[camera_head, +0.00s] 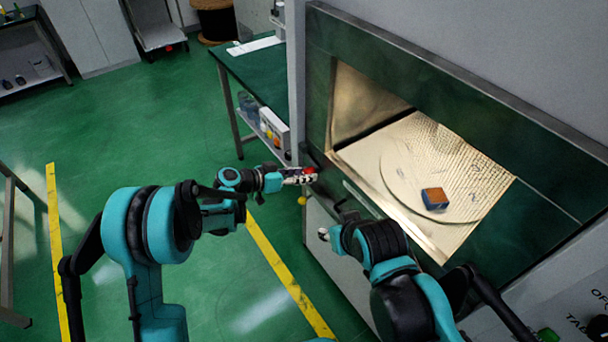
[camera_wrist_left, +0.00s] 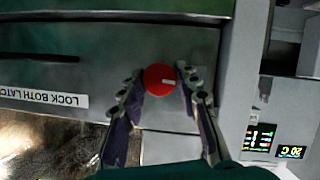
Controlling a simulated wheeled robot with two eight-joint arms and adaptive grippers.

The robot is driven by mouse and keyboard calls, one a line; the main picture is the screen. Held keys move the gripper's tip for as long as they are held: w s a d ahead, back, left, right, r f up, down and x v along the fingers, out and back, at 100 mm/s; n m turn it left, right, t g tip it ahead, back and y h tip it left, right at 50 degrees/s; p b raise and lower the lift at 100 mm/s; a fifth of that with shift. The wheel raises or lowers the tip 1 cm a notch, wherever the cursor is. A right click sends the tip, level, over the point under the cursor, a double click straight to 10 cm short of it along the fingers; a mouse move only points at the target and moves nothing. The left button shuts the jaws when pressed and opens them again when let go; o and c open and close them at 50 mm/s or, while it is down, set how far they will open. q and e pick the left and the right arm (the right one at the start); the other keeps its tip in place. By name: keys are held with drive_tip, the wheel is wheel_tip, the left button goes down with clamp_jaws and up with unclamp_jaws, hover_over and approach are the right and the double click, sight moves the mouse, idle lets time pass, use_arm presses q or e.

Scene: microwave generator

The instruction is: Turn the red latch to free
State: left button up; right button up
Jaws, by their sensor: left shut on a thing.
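The red latch (camera_head: 310,171) is a round red knob at the left front corner of the microwave chamber's frame. In the left wrist view the red latch (camera_wrist_left: 158,80) carries a small white mark towards its right side. My left gripper (camera_head: 300,177) is at the latch, and its fingers (camera_wrist_left: 155,92) sit on either side of the knob, shut on it. My right gripper (camera_head: 326,234) is in front of the chamber's lower edge, apart from the latch; its fingers are too small to read.
The chamber (camera_head: 400,150) stands open, with a blue and brown block (camera_head: 434,198) on its round plate. A yellow knob (camera_head: 302,200) is below the latch. A label (camera_wrist_left: 42,95) and a small display (camera_wrist_left: 290,152) flank the latch. A green table (camera_head: 250,75) stands behind; green floor lies left.

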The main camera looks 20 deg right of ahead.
use_arm(q)
drive_tip(key=n+g+h+b, duration=0.1)
drive_tip(key=n, duration=0.2)
drive_tip(key=n+g+h, duration=0.1)
drive_tip(key=n, duration=0.2)
drive_tip(key=n+g+h+b, duration=0.1)
drive_tip(key=n+h, duration=0.1)
drive_tip(key=n, duration=0.1)
drive_tip(key=shift+w+f+n+g+b, duration=0.15)
drive_tip(key=shift+f+n+g+b, duration=0.05)
drive_tip(key=shift+n+g+b, duration=0.15)
idle(0.3)
idle(0.5)
drive_tip(key=o, duration=1.2)
drive_tip(key=shift+c, duration=0.2)
drive_tip(key=shift+a, duration=0.2)
